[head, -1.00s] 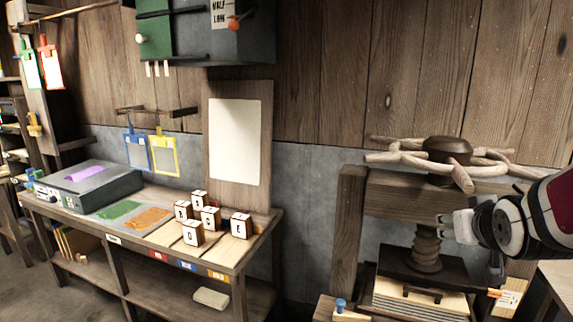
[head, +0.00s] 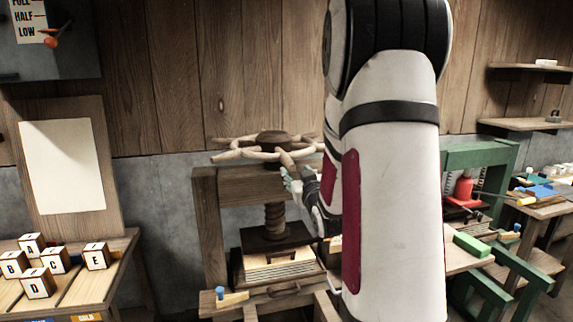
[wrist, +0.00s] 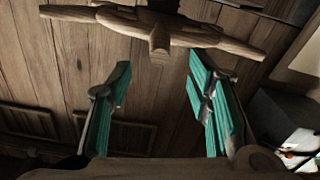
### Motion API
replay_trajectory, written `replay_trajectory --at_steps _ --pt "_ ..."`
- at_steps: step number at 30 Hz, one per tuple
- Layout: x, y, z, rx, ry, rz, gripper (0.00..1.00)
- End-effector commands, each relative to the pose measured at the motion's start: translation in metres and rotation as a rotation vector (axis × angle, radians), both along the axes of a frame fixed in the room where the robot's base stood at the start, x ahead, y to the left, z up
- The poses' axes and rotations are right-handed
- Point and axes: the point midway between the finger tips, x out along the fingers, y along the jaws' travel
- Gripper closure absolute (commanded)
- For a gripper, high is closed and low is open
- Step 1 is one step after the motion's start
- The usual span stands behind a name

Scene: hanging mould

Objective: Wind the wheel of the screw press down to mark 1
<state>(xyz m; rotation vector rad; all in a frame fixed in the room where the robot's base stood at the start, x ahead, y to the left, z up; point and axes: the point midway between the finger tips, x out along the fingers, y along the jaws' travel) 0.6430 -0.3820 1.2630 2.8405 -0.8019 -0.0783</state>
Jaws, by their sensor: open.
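The screw press stands against the wall in the middle of the head view, with a wooden frame (head: 207,230). Its pale wooden wheel (head: 233,155) lies flat on top, with a dark hub (head: 272,137) and a thick screw (head: 275,215) below. A dark plate (head: 270,240) sits above a stack of sheets (head: 285,268). My gripper (head: 288,180) is open, just below the wheel's near rim. In the wrist view the wheel (wrist: 215,40) crosses the top, beyond the open, empty fingers (wrist: 159,68). I cannot see mark 1; my arm hides the press's right side.
A bench (head: 115,285) with several letter blocks (head: 38,283) and an upright white sheet (head: 63,165) is at left. My arm blocks the middle right.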

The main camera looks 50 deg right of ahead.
Motion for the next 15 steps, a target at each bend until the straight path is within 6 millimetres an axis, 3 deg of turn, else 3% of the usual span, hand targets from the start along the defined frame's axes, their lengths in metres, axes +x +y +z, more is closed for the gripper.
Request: replay_trajectory --at_steps 9,15 --pt "0.052 -0.032 0.0 0.0 -0.001 0.001 0.54" --pt "0.072 -0.044 0.0 0.0 0.0 0.001 0.54"
